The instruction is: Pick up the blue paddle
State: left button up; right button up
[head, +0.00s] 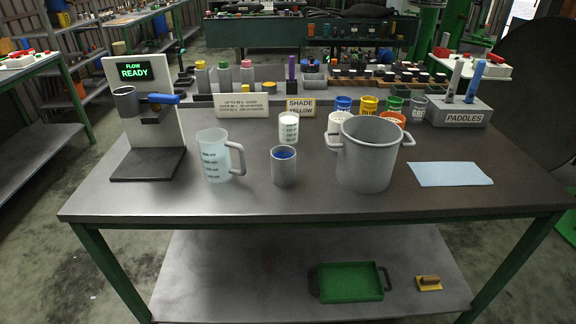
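The blue paddle (476,80) stands upright in the grey block labelled "PADDLES" (464,118) at the back right of the table. Its lower end is hidden in the block. A grey paddle (455,78) stands in the same block, just left of the blue one. Neither of my grippers shows in the head view.
A large grey pot (367,155) stands left of the block, with several paint cans behind it. A blue cloth (450,174) lies in front of the block. A jug (214,158), a grey cup (284,168) and a dispenser stand (146,120) occupy the left and middle.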

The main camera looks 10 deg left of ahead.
aim_at(470, 94)
jog(key=z, duration=1.85)
jog(key=i+l+z, duration=0.1)
jog(key=i+z, duration=0.15)
jog(key=i, duration=0.25)
jog(key=i+z, duration=0.3)
jog(key=i, duration=0.15)
jog(key=i+z, duration=0.15)
jog(key=i, duration=1.05)
jog(key=i+l+u, duration=0.1)
jog(key=i+u, duration=0.35)
jog(key=i, duration=0.65)
jog(key=i+u, duration=0.95)
jog(key=i+j+u, duration=0.1)
jog(key=i+u, duration=0.8)
jog(key=k, duration=0.1)
